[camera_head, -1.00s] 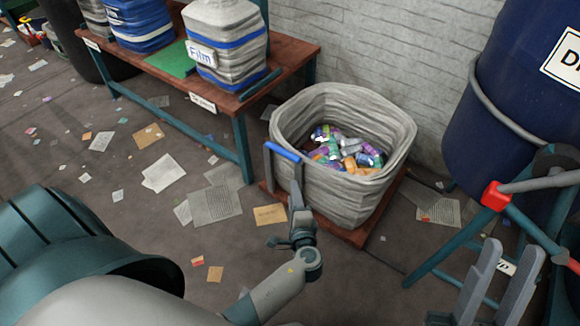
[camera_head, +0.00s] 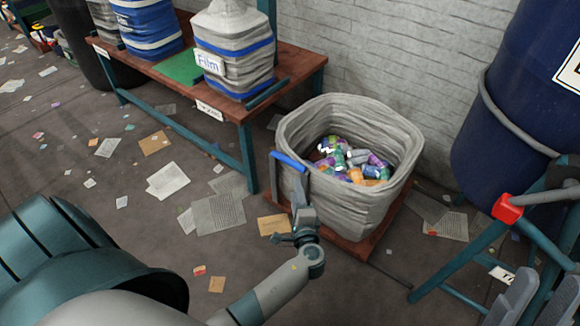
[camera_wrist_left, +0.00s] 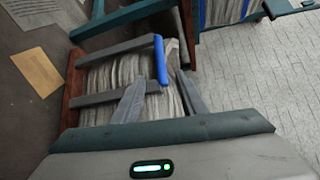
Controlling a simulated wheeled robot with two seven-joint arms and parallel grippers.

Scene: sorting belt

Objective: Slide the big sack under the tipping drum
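The big sack (camera_head: 305,118) is a grey-white woven bag, open at the top and filled with coloured cans. It stands upright on a red-brown board (camera_head: 393,228). A handle with a blue grip bar (camera_head: 289,162) and grey posts stands at its near left side. My left gripper (camera_head: 299,186) is at the handle. In the left wrist view its fingers (camera_wrist_left: 160,82) are spread, with the end of the blue bar between their tips and gaps beside it. The dark blue drum (camera_head: 520,95) with a cut-off label hangs at the right. My right gripper (camera_head: 533,285) is open and empty at the lower right.
A teal frame with a red joint (camera_head: 508,208) stands below the drum, right of the sack. A wooden bench (camera_head: 292,75) with filled sacks stands behind on the left. Paper scraps (camera_head: 218,214) litter the floor. A white brick wall (camera_head: 390,50) is behind.

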